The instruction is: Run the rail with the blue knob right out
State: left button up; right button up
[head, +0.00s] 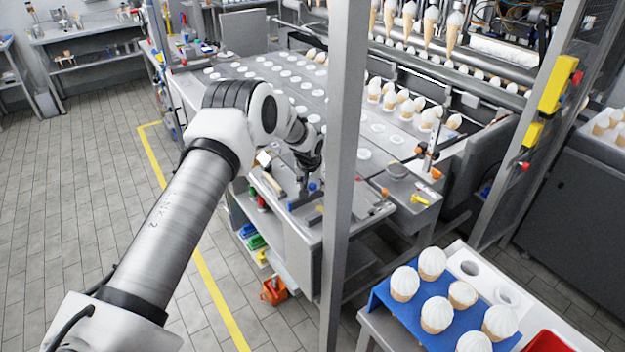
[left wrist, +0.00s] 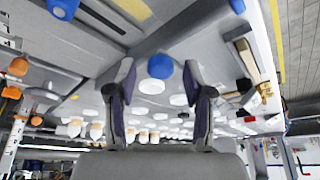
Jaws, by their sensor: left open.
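My left gripper (left wrist: 159,76) is open, its two dark fingers spread apart. In the left wrist view a blue knob (left wrist: 160,66) shows between the fingertips, on a grey metal surface; I see no finger touching it. In the head view my left gripper (head: 302,183) points down over the front of the machine bench, beside a small blue knob (head: 312,187). The rail itself is hard to make out beneath the gripper. Two more blue parts show in the left wrist view, one at top left (left wrist: 62,8) and one at top right (left wrist: 237,6). My right gripper is not in view.
A grey post (head: 345,150) stands close to the right of my left arm. Orange knobs (left wrist: 18,66) show at the left of the wrist view. Rows of white discs (head: 285,73) lie on the bench behind. A blue tray (head: 378,297) of filled cones stands at lower right.

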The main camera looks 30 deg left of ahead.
pick_arm(q)
jog(key=shift+w+a+f, duration=0.15)
jog(key=shift+f, duration=0.05)
jog(key=shift+r, duration=0.15)
grip_shut()
jog(key=shift+f+b, duration=0.2)
jog(key=shift+b, duration=0.15)
jog(key=shift+s+d+f, duration=0.1)
jog(key=shift+s+d, duration=0.1)
jog(key=shift+s+d+r, duration=0.1)
jog(key=shift+d+r, duration=0.15)
jog(key=shift+c, duration=0.9)
grip_release()
jog(key=shift+o, duration=0.9)
jog(key=shift+a, duration=0.15)
